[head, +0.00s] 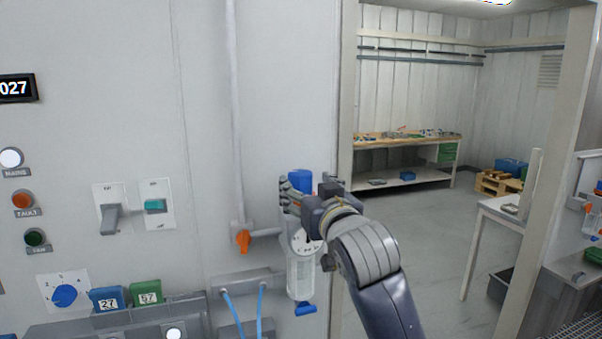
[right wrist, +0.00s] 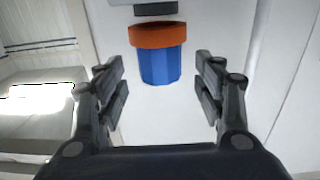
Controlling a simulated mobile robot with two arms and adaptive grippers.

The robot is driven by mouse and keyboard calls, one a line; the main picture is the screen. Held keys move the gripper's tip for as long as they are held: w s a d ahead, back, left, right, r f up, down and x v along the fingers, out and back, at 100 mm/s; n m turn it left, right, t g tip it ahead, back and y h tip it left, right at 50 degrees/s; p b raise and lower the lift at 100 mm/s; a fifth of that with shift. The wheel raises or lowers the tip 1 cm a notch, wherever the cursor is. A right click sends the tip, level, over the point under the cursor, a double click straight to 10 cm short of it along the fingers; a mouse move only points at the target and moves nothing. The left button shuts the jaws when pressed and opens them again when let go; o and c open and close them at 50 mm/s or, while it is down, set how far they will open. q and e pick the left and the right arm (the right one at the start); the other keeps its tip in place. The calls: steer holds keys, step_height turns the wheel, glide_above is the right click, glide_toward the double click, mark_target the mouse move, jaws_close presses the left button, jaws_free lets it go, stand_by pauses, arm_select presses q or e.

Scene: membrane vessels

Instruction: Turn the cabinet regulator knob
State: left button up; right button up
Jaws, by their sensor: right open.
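The regulator (head: 300,262) is mounted on the grey cabinet wall, with a clear bowl and a round gauge, partly hidden by my right gripper. Its blue knob (head: 301,179) shows at the top, behind my right gripper (head: 309,186). In the right wrist view the blue knob (right wrist: 160,66) has an orange ring (right wrist: 157,35) at its base. There, my right gripper (right wrist: 161,78) is open, with one finger on each side of the knob and a visible gap on both sides. No contact is visible. My left gripper is not in view.
An orange valve handle (head: 243,242) on a pipe is left of the regulator. The panel carries switches (head: 155,206), lamps and a blue dial (head: 64,295). Blue hoses (head: 261,308) hang below. A doorway at right opens onto a room with a workbench (head: 400,142).

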mark_target(304, 184)
steer(key=p+x, duration=0.1)
steer(key=x, duration=0.2)
steer(key=shift+w+r, duration=0.15)
steer(key=shift+w, duration=0.1)
steer(key=shift+w+a+p, duration=0.2)
steer(key=shift+w+p, duration=0.15)
steer(key=shift+w, duration=0.2)
steer(key=shift+c, duration=0.6)
